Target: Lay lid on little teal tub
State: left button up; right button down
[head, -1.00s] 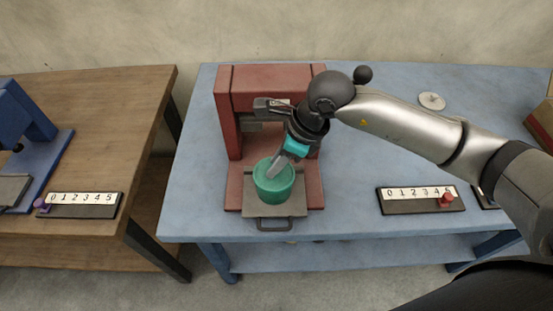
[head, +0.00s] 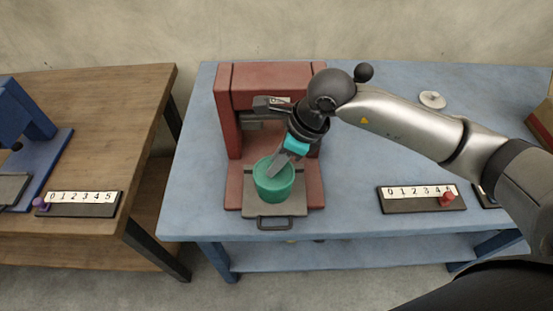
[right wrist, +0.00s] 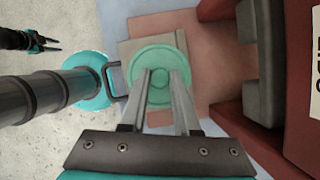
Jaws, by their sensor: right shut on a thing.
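The little teal tub (head: 273,190) stands upright on the grey plate of the red press-like machine in the head view. The round teal lid (right wrist: 150,58) with a small knob shows in the right wrist view, at the tub's mouth. My right gripper (right wrist: 158,78) is shut on the lid's knob, and its fingers point down at the tub's top in the head view (head: 273,172). I cannot tell whether the lid rests fully on the rim. The lid hides most of the tub in the right wrist view. My left gripper (right wrist: 50,45) is small at that view's upper left, its jaws unclear.
The red machine (head: 232,125) stands close behind the tub, with a handle on its plate's front. A number strip with a red knob (head: 446,199) lies right on the blue table (head: 360,165). A small grey disc (head: 432,99) lies behind. A blue machine (head: 28,115) stands on the wooden table.

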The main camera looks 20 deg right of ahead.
jog(key=shift+f+b, duration=0.5)
jog(key=shift+b, duration=0.3)
dwell(1.4)
dwell(0.4)
jog(key=shift+c, duration=0.4)
grip_release()
jog(key=shift+r+p, duration=2.35)
jog(key=shift+r, duration=1.2)
